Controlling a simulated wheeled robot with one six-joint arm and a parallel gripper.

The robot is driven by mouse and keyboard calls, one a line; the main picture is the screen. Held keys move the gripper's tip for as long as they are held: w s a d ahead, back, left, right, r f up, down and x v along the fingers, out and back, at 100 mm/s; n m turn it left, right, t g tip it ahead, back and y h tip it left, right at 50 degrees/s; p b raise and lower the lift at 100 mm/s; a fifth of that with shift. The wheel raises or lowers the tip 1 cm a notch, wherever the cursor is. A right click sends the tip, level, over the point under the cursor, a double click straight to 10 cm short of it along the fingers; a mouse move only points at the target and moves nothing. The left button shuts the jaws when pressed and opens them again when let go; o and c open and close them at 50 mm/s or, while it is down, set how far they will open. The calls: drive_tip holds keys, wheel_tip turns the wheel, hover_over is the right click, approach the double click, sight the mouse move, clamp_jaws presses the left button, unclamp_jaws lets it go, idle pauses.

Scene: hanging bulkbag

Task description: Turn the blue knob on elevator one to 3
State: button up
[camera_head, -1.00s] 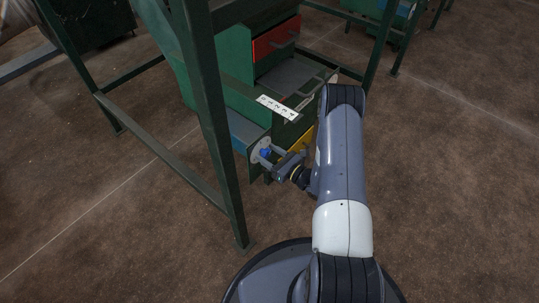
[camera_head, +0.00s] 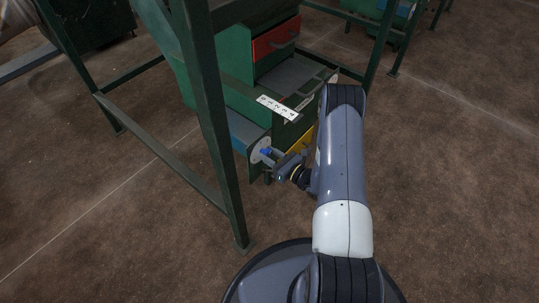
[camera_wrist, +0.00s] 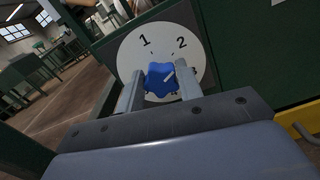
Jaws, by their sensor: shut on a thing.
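The blue knob (camera_wrist: 162,79) sits in the middle of a round white dial (camera_wrist: 153,50) on a dark green panel. The numbers 1 and 2 show on the dial's upper part; its lower part is hidden by my gripper. A white mark on the knob slants up and to the right, roughly toward the 2. My gripper (camera_wrist: 162,90) is shut on the knob, one finger on each side. In the head view the knob (camera_head: 266,151) and dial (camera_head: 257,147) are small, with my gripper (camera_head: 269,154) at them.
A dark green post (camera_head: 207,110) of the frame stands just left of the dial. A white strip with numbers (camera_head: 278,107) lies above it. A red drawer (camera_head: 275,40) and a yellow part (camera_head: 303,140) are on the green machine.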

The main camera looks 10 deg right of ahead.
drive_tip(key=m+b, duration=0.1)
drive_tip(key=m, duration=0.4)
drive_tip(key=shift+w+d+f+m, duration=0.1)
drive_tip(key=shift+m, duration=0.2)
drive_tip(key=m, duration=0.5)
drive_tip(key=shift+m, duration=0.3)
drive_tip(key=o, duration=1)
drive_tip(key=shift+d, duration=0.1)
drive_tip(key=p+v, duration=0.2)
drive_tip(key=v, duration=0.8)
drive_tip(key=shift+s+d+f, duration=0.1)
drive_tip(key=shift+s+d, duration=0.1)
drive_tip(key=shift+s, duration=0.1)
